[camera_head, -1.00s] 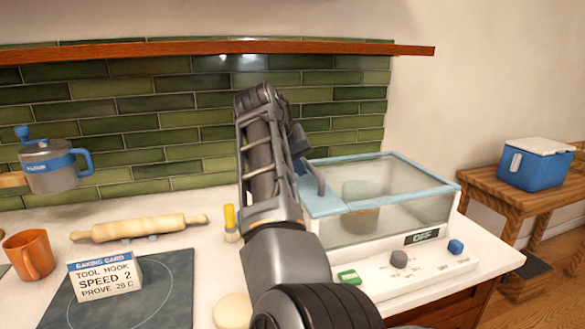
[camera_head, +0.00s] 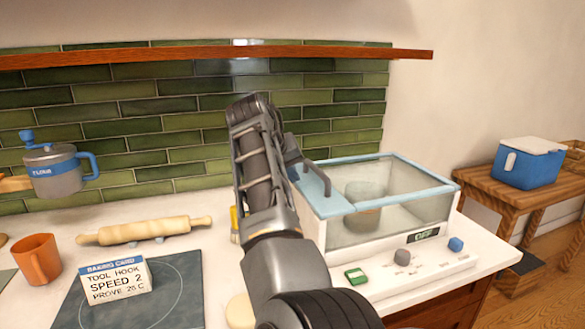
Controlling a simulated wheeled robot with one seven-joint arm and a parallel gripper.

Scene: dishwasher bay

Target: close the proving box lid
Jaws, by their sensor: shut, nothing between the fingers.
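The proving box (camera_head: 375,232) is a clear-walled box with a light blue top frame, standing on the right part of the counter. Its white front panel has a display reading OFF. A light blue panel with a dark handle (camera_head: 317,178) covers the left end of its top; it appears to be part of the lid. How far the lid extends over the clear part of the top, I cannot tell. A round container (camera_head: 364,205) shows inside through the glass. My arm rises left of the box and overlaps its left edge. My gripper's fingers are hidden behind the arm.
Left are a rolling pin (camera_head: 145,231), a baking card (camera_head: 118,279) and an orange mug (camera_head: 37,259). A wooden shelf (camera_head: 200,52) runs above.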

